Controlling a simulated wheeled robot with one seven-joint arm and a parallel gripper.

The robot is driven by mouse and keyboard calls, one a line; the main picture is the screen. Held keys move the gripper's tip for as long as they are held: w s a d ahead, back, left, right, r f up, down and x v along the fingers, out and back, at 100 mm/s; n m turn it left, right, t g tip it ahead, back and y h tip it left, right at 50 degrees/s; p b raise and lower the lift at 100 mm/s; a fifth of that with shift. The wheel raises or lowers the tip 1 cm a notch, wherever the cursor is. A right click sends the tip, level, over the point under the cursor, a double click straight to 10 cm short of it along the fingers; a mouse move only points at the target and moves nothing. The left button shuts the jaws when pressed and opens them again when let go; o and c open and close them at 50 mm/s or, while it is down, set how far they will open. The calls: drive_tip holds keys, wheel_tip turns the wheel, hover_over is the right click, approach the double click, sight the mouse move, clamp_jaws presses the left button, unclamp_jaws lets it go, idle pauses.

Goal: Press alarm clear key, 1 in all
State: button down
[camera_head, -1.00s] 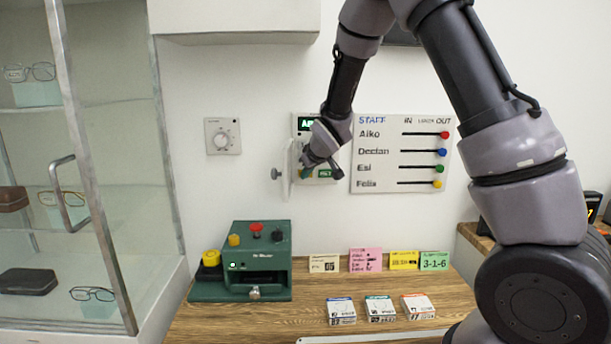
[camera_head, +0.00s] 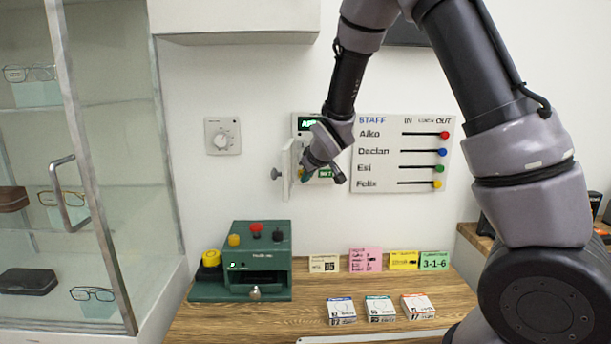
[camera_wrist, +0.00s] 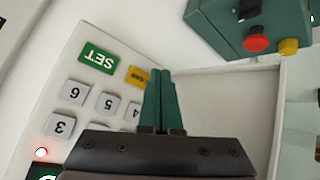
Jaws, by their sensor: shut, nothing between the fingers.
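The alarm keypad is on the wall, mostly behind my wrist in the head view; its lit green display (camera_head: 307,124) shows, its text unclear. In the wrist view the keypad (camera_wrist: 66,80) appears turned over, with a green SET key (camera_wrist: 98,58) and several grey number keys. A yellow key (camera_wrist: 137,75) lies beside SET; its lettering is partly hidden by my fingers. My gripper (camera_wrist: 160,74) is shut and empty, its green fingertips beside the yellow key in the picture. I cannot tell whether they touch it. In the head view my gripper (camera_head: 308,170) is at the keypad's lower part.
An open pale cover (camera_head: 288,172) with a knob (camera_head: 276,174) stands out at the keypad's left. A staff board (camera_head: 402,153) is close on the right. A green machine (camera_head: 262,245) stands on the wooden counter (camera_head: 230,325) below, with small boxes and cards to its right.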

drive_tip(key=s, duration=0.3)
drive_tip(key=shift+s, duration=0.15)
idle(0.6)
drive_tip(key=s+d+r+m+g, duration=0.1)
drive_tip(key=s+d+r+m, duration=0.75)
drive_tip(key=d+r, duration=0.65)
drive_tip(key=s+d+r+m, duration=0.1)
drive_tip(key=s+d+r, duration=0.1)
drive_tip(key=s, duration=0.7)
drive_tip(key=s+d+r+m+h, duration=0.1)
drive_tip(key=s+d+r+m, duration=0.1)
drive_tip(key=s, duration=0.8)
drive_tip(key=shift+d+r+g, duration=0.4)
drive_tip(key=shift+d+r, duration=0.2)
drive_tip(key=shift+d, duration=0.5)
